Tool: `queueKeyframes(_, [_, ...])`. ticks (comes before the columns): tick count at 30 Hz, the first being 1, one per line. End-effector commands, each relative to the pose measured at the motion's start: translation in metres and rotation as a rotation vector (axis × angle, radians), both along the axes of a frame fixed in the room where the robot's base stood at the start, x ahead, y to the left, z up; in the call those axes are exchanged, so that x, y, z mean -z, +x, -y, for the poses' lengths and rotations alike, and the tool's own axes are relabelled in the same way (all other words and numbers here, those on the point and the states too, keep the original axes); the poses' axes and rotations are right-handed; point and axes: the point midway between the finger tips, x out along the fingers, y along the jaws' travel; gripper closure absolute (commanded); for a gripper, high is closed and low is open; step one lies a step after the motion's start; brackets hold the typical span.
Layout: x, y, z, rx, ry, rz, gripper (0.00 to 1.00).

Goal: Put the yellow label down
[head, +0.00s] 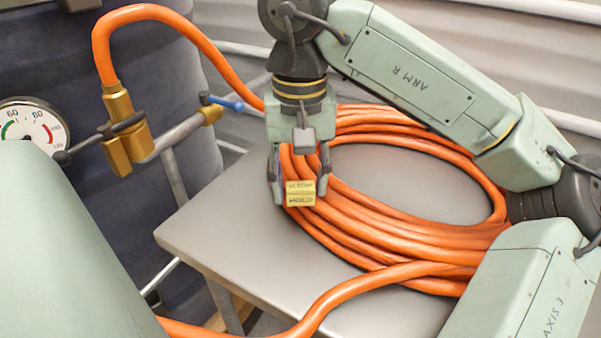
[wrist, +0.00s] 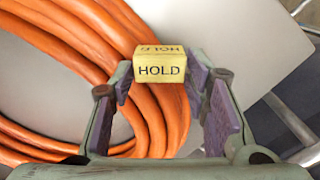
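The yellow label (head: 300,194) is a small block with HOLD printed on its faces. It also shows in the wrist view (wrist: 160,70), upright between the fingertips. My gripper (head: 299,178) points down and its two fingers are shut on the label's sides; their purple pads (wrist: 160,82) meet its left and right edges. In the head view the label shows in front of the left part of the coiled orange hose (head: 370,215). I cannot tell whether its underside touches the hose.
The coil lies on a grey table (head: 225,225), whose front-left part is bare. A brass valve (head: 125,140) with an orange hose on top stands at the left, near a round gauge (head: 30,130) and a dark tank (head: 170,70). A hose run crosses the table's front edge.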

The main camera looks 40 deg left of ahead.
Motion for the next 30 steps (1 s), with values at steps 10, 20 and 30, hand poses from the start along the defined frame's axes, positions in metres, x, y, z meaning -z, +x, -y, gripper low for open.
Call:
queueKeyframes(10, [0.000, 0.000, 0.000, 0.000, 0.000, 0.000, 0.79])
queueKeyframes(20, [-0.008, 0.000, 0.000, 0.001, 0.000, 0.001, 0.80])
queueKeyframes(30, [-0.034, -0.021, -0.004, -0.007, 0.000, 0.003, 0.80])
